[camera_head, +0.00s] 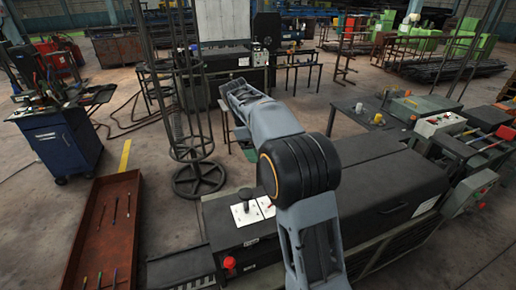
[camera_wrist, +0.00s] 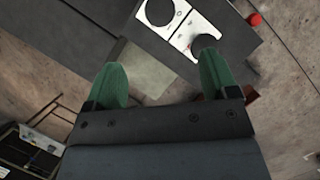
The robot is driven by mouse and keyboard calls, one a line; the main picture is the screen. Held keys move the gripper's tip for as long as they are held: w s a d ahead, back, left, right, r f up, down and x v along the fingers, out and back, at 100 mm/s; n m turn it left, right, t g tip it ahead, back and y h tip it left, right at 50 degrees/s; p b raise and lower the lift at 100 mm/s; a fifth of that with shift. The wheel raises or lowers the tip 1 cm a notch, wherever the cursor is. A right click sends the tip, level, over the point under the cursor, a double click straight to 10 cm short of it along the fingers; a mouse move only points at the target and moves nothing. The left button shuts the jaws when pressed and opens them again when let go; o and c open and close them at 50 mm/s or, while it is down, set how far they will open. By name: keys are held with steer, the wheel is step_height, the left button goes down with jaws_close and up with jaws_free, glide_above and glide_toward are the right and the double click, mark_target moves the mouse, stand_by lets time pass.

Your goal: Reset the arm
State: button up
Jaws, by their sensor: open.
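My gripper (camera_wrist: 160,84) shows in the wrist view with two green fingertips spread apart and nothing between them. It is open above the dark machine top, near a pale control panel (camera_wrist: 182,24) with round dials. In the head view my grey arm rises from the bottom middle, bends at a black joint and reaches away to the upper left. The gripper itself is mostly hidden behind the arm there. The control panel also shows in the head view (camera_head: 252,211), on the near left end of the dark machine (camera_head: 375,190).
A red button (camera_head: 229,263) sits on the machine's front. A tall wire-frame stand (camera_head: 197,182) is left of the arm. A red tray (camera_head: 104,225) with several thin tools lies at the left, and a blue cabinet (camera_head: 62,145) stands behind it. The floor between them is open.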

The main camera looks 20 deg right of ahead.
stand_by(0.5)
step_height(320, 180, down, 5)
steer(key=s+a+m+t+y, duration=0.1)
steer(key=a+m+t, duration=0.1)
steer(key=m, duration=0.2)
steer(key=s+a+m+t+y, duration=0.2)
steer(key=s+m+t, duration=0.3)
steer(key=s, duration=1.4)
steer(key=shift+s+a+f, duration=0.3)
steer(key=shift+a, duration=0.3)
steer(key=shift+s+r+t, duration=0.15)
steer(key=shift+r+t, duration=0.35)
steer(key=shift+r, duration=0.2)
